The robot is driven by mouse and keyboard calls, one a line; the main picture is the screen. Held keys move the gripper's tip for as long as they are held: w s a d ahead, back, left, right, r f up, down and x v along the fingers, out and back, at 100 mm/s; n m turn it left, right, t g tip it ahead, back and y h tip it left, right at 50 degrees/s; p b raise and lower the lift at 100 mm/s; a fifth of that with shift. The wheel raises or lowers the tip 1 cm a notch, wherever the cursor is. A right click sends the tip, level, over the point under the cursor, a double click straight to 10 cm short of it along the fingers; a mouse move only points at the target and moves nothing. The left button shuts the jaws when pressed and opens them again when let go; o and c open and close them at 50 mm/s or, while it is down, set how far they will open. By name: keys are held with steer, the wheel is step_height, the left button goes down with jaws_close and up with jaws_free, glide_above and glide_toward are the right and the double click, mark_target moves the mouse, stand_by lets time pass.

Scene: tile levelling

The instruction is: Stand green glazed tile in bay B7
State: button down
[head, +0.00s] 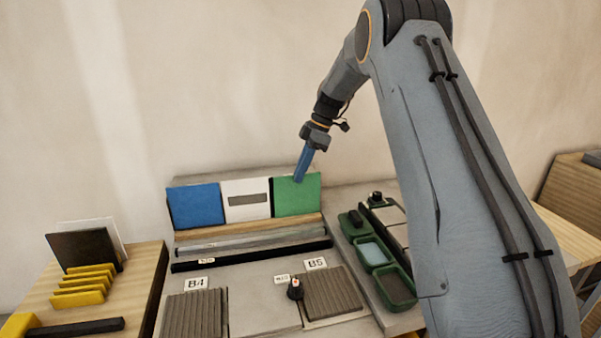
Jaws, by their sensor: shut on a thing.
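The green glazed tile (297,196) stands leaning at the right end of a row of tiles on the rack at the back of the bench. My gripper (300,180) reaches down from the upper right, and its blue fingers are shut on the tile's upper edge. The fingers hide a small part of the tile. I cannot tell whether the tile is lifted off the rack. Labels B4 (196,283) and B5 (316,263) are readable, but I see no B7 label.
A blue tile (196,206) and a white tile (244,212) stand left of the green one. Ribbed grey pads lie by the labels. A black knob (295,289) sticks up between them. Green trays (395,287) lie at right. Yellow slots (84,284) with dark panels stand at left.

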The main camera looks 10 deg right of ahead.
steer(key=c, duration=1.8)
jaws_free()
steer(key=shift+c, duration=0.2)
steer(key=shift+r+p, duration=0.95)
steer(key=shift+r, duration=2.1)
steer(key=s+f+m+h, duration=0.1)
steer(key=s+f+m, duration=0.2)
steer(key=s, duration=0.9)
steer(key=s+f+m+t+h, duration=0.1)
steer(key=s+f+m, duration=0.3)
steer(key=s+m, duration=0.5)
steer(key=s+f+m+h+b, duration=0.1)
steer(key=s+m, duration=0.5)
steer(key=s, duration=1)
step_height(320, 180, down, 3)
steer(key=shift+s+a+r+h, duration=0.1)
steer(key=shift+s+a+h, duration=0.35)
steer(key=shift+h, duration=0.25)
